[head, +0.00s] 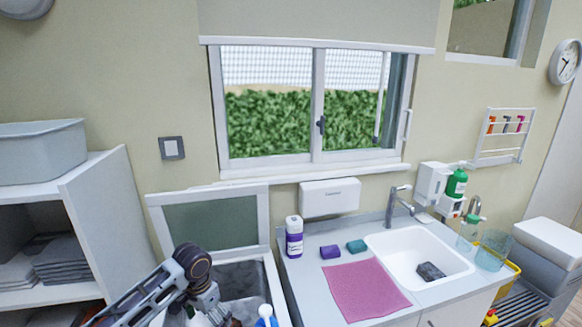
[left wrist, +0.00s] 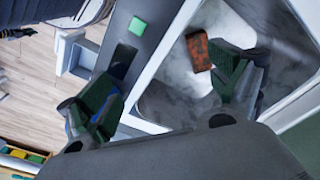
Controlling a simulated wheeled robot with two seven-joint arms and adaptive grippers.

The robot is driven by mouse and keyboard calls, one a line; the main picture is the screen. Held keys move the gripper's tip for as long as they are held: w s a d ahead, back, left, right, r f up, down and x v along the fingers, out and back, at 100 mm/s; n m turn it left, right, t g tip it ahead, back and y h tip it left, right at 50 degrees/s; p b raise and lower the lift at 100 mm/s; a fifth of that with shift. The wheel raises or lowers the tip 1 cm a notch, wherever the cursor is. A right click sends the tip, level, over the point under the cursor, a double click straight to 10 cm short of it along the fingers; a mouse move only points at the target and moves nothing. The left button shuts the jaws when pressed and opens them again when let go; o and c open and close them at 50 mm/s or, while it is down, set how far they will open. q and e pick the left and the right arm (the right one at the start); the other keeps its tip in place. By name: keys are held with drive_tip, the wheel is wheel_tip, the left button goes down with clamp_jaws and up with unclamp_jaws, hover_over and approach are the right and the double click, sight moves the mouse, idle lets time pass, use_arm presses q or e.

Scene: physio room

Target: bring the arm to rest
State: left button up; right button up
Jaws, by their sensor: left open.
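My left arm comes in from the lower left in the head view. My left gripper (head: 207,303) is over the open white-framed bin and partly cut off by the bottom edge. In the left wrist view my left gripper (left wrist: 168,88) has its two dark green-tipped fingers wide apart, with nothing between them. Below the right finger is a pale, marbled basin interior with a reddish-brown block (left wrist: 198,52) in it. My right gripper is not in view.
The bin's raised lid (head: 212,222) leans by the wall. The counter at right holds a purple-labelled bottle (head: 293,238), a purple sponge (head: 330,252), a teal sponge (head: 356,246), a pink cloth (head: 367,289) and a sink (head: 402,257). A shelf unit (head: 98,200) stands at left.

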use_arm(q)
drive_tip(key=shift+m+t+h, duration=0.3)
drive_tip(key=shift+t+h, duration=0.1)
drive_tip(key=shift+h, duration=0.1)
drive_tip(key=s+d+f, duration=0.1)
drive_tip(key=d, duration=0.1)
drive_tip(key=s+d+f, duration=0.1)
drive_tip(key=s+d, duration=0.1)
drive_tip(key=s+d+f, duration=0.1)
drive_tip(key=s+d, duration=0.1)
drive_tip(key=shift+f, duration=0.25)
drive_tip(key=shift+s+d+f+n+t, duration=0.7)
drive_tip(key=shift+s+d, duration=0.7)
drive_tip(key=shift+s, duration=2.6)
drive_tip(key=shift+s+a+n+t+y, duration=0.55)
drive_tip(key=shift+s+a+n, duration=0.85)
drive_tip(key=shift+s+a, duration=2.85)
drive_tip(key=s+f+g, duration=0.2)
drive_tip(key=s+f, duration=0.1)
drive_tip(key=f, duration=3)
drive_tip(key=s+a+f, duration=0.3)
drive_tip(key=s+f, duration=1.6)
drive_tip(key=s, duration=0.3)
drive_tip(key=shift+s+a+f+g, duration=0.15)
drive_tip(key=shift+s+f+g, duration=0.15)
drive_tip(key=shift+g, duration=0.05)
